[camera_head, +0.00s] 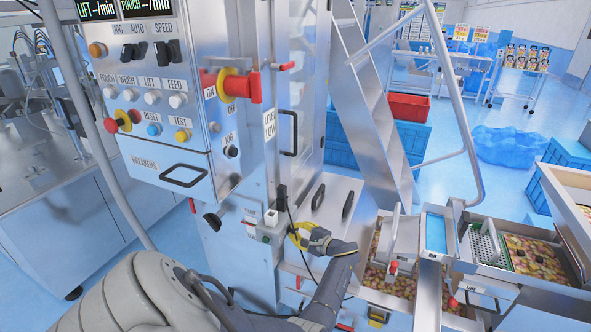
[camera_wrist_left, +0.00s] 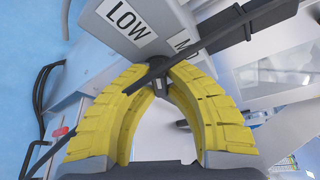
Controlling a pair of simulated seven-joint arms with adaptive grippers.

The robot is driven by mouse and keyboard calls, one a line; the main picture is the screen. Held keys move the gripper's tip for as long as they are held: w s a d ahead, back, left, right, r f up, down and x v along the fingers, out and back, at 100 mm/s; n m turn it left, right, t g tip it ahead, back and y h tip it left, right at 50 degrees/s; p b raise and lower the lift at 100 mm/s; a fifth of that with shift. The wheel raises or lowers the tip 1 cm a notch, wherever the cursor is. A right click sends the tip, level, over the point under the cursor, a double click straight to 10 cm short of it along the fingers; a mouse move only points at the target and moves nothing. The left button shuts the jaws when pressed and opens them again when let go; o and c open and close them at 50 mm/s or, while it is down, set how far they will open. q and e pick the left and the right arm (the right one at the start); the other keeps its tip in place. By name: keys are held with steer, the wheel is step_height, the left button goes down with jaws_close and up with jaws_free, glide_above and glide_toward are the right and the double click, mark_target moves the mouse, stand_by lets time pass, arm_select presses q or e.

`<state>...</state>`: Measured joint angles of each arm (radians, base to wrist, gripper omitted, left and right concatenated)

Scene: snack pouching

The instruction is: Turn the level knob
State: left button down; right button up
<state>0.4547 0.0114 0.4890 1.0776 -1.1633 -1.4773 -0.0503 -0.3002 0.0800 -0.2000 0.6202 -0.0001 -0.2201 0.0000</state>
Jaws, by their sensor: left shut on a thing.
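My left gripper (camera_head: 297,236) has yellow fingers and reaches the lower side of the steel machine cabinet in the head view. In the left wrist view its fingertips (camera_wrist_left: 173,76) come together around a small dark knob (camera_wrist_left: 184,82) on a grey box (camera_wrist_left: 150,30). The box has a white LOW label (camera_wrist_left: 132,18) and a second label starting with M, partly covered. In the head view the knob is hidden by the gripper. My right gripper is not in view.
The control panel (camera_head: 165,95) with buttons stands up and left. Snack-filled metal bins (camera_head: 400,270) and steel steps (camera_head: 368,110) are to the right.

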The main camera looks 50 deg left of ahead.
arm_select(q)
steer(key=shift+a, duration=0.2)
stand_by(0.3)
steer(key=c, duration=1.4)
jaws_free()
steer(key=shift+s, duration=0.1)
steer(key=shift+d, duration=0.1)
steer(key=shift+d, duration=0.2)
steer(key=v, duration=1.1)
steer(key=shift+d, duration=0.3)
